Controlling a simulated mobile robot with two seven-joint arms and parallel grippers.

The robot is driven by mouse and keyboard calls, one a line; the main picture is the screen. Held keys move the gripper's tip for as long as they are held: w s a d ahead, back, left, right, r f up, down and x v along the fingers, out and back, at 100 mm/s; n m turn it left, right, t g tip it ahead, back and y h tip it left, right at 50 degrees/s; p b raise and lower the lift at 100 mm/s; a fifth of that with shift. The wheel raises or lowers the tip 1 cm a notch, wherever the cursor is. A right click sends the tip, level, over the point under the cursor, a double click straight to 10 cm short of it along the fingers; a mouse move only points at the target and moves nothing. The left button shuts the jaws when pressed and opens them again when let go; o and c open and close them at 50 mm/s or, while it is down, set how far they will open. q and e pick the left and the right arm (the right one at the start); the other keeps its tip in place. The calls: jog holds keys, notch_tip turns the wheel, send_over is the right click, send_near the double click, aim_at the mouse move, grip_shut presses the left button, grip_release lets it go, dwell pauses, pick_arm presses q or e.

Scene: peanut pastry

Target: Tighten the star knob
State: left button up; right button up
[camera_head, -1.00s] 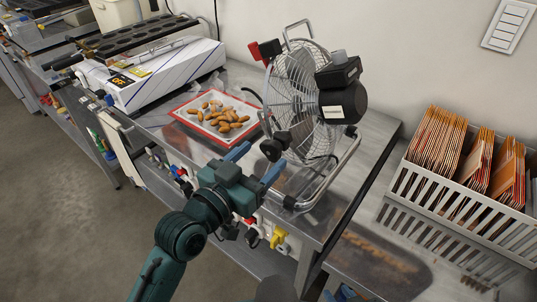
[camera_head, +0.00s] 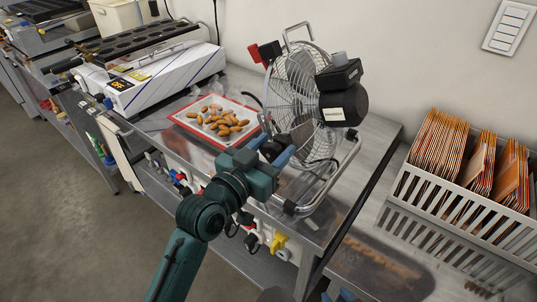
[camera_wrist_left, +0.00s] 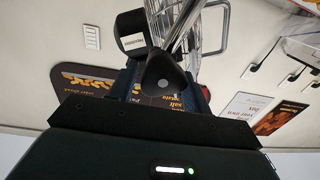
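The fan (camera_head: 305,95) stands on the steel table with its wire cage and tubular frame. Its dark star knob (camera_head: 274,147) is on the near left side of the frame. The knob also shows in the left wrist view (camera_wrist_left: 166,74), with a pale round centre. My left gripper (camera_head: 273,148) is open, with one blue finger on each side of the knob. I cannot tell whether the fingers touch it. At the bottom edge, blue tips that look like my right gripper (camera_head: 340,295) barely show, and their opening cannot be read.
A red-edged tray (camera_head: 182,112) of almonds lies left of the fan. A white machine (camera_head: 165,75) stands further left. A grey crate (camera_head: 450,215) of packets is at the right. Cables and a yellow fitting (camera_head: 279,242) are below the table's front edge.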

pick_arm(q)
jog(key=c, duration=0.5)
jog(key=shift+m, duration=0.6)
jog(key=shift+s+d+f+m+p, duration=0.1)
jog(key=shift+m+p, duration=0.2)
jog(key=shift+m, duration=0.8)
jog(key=shift+m+p, duration=0.35)
jog(key=shift+m, duration=0.85)
jog(key=shift+d+m, duration=0.1)
jog(key=shift+m, duration=0.5)
